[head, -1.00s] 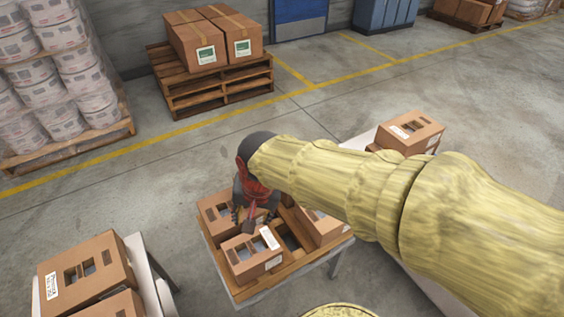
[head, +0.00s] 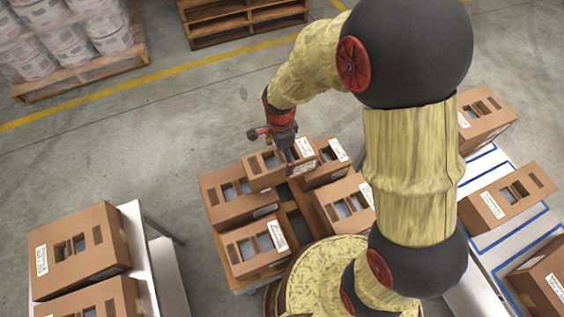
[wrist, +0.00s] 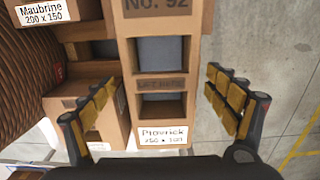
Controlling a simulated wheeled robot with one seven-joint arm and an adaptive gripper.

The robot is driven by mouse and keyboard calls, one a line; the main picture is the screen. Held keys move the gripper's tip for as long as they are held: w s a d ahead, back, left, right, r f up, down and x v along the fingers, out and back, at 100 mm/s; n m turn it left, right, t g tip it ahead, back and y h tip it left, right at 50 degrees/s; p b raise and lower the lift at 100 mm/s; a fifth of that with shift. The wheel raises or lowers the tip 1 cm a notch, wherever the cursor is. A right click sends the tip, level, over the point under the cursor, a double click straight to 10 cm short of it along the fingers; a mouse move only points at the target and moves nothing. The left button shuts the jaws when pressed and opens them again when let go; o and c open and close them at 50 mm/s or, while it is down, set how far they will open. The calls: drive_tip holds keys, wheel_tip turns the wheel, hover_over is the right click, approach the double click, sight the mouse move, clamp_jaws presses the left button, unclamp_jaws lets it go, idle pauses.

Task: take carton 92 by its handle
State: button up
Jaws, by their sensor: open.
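Carton 92 (wrist: 158,120) fills the middle of the wrist view, a brown box marked "NO. 92". It has two dark openings with a bar marked "LIFT HERE", its handle (wrist: 160,84), between them, and a white "Plowrick" label at its near end. My gripper (wrist: 158,96) is open, one finger on each side of the handle in the picture, apart from it. In the head view my gripper (head: 287,150) hangs over the far part of the group of cartons, above a carton (head: 262,178) that seems to be this one. How high the fingertips are above it I cannot tell.
Several similar cartons (head: 238,205) crowd the same low pallet-topped stand. A "Maubrine" carton (wrist: 85,25) lies close on the left in the wrist view. A left table (head: 150,270) and a blue-lined right table (head: 490,165) hold more cartons.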

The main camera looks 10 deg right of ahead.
wheel_tip(320, 180, down, 5)
drive_tip(key=shift+w+b, duration=0.1)
drive_tip(key=shift+b, duration=1.1)
drive_tip(key=shift+c, duration=0.2)
drive_tip(key=c, duration=2.1)
